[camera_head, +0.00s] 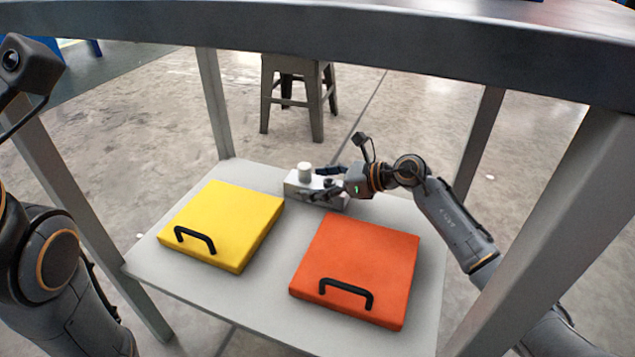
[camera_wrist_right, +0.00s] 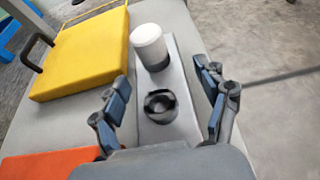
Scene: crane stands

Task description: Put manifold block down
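The manifold block (camera_head: 299,190) is a pale grey oblong block with a white cylinder standing on it. It sits flat on the light shelf (camera_head: 262,281) near its far edge. In the right wrist view the block (camera_wrist_right: 176,92) also shows a black round fitting on its top. My right gripper (camera_head: 327,183) is at the block's right part. Its fingers (camera_wrist_right: 163,85) stand apart on either side of the block, with a visible gap at the left finger. Part of the block is hidden behind the gripper. My left gripper is out of view; only parts of my left arm show.
A yellow case (camera_head: 228,222) and an orange-red case (camera_head: 362,262), each with a black handle, lie on the shelf in front of the block. Grey table legs (camera_head: 213,105) and the table edge above (camera_head: 320,38) frame the shelf. A stool (camera_head: 298,85) stands behind.

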